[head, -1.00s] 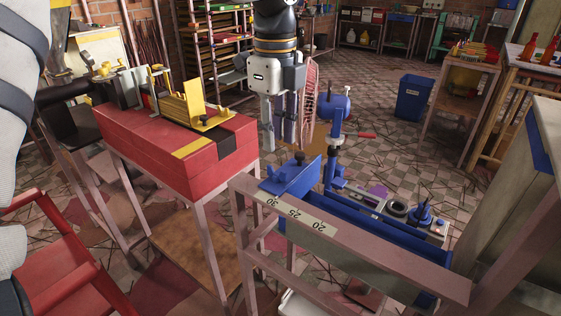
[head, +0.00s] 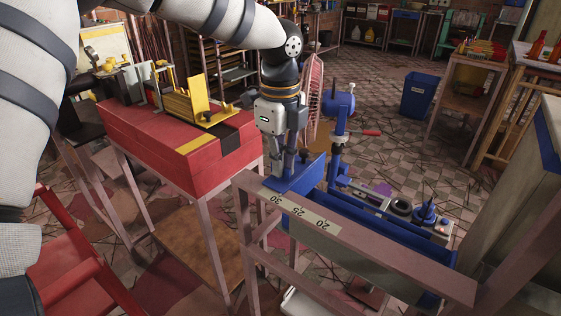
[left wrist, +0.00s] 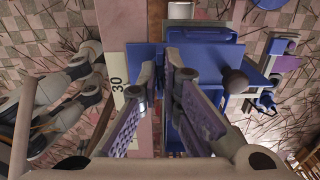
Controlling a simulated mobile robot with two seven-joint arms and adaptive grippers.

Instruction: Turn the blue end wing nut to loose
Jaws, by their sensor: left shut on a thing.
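The blue extruder (head: 365,235) has a blue end plate (head: 309,177) at its near left end, beside the 30 mark of a number scale (head: 298,212). My left gripper (head: 284,174) points down onto this end plate, its fingers close together and shut on the blue end wing nut. The fingers hide the nut in the head view. My right gripper is in neither view.
A red bench block (head: 185,150) with a yellow extruder (head: 205,105) stands to the left. A blue bin (head: 418,97) is farther back on open floor.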

